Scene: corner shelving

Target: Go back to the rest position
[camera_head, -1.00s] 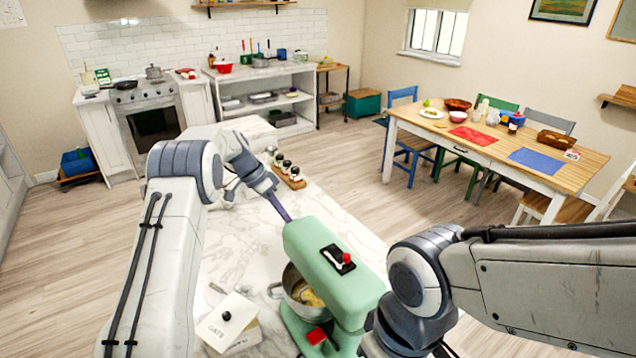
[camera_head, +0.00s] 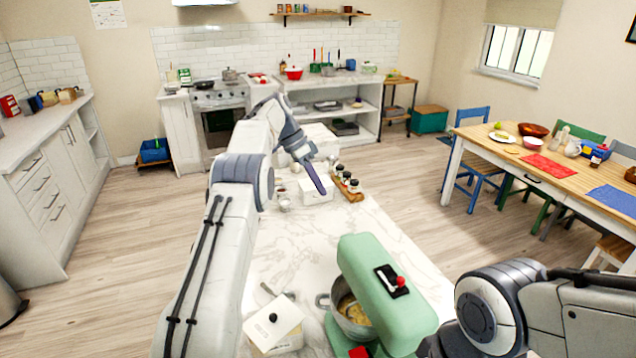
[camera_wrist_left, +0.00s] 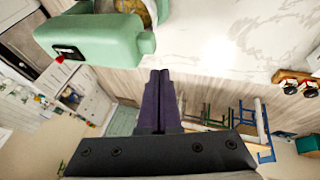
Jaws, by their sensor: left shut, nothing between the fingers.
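My left gripper (camera_head: 316,180) is shut and empty above the marble counter, with its dark purple fingers pressed together. In the left wrist view its fingers (camera_wrist_left: 161,92) also show closed with nothing between them. My right arm comes in from the right edge of the head view, and its gripper is out of the picture. A green stand mixer (camera_head: 385,290) with a metal bowl (camera_head: 349,318) stands on the counter in front of me; it also shows in the left wrist view (camera_wrist_left: 100,35).
The marble counter (camera_head: 300,238) carries a white lidded canister (camera_head: 272,326), a wooden rack of small jars (camera_head: 347,188) and a white box (camera_head: 311,190) near the left fingers. A dining table (camera_head: 560,180) with chairs stands at the right. Floor is free at the left.

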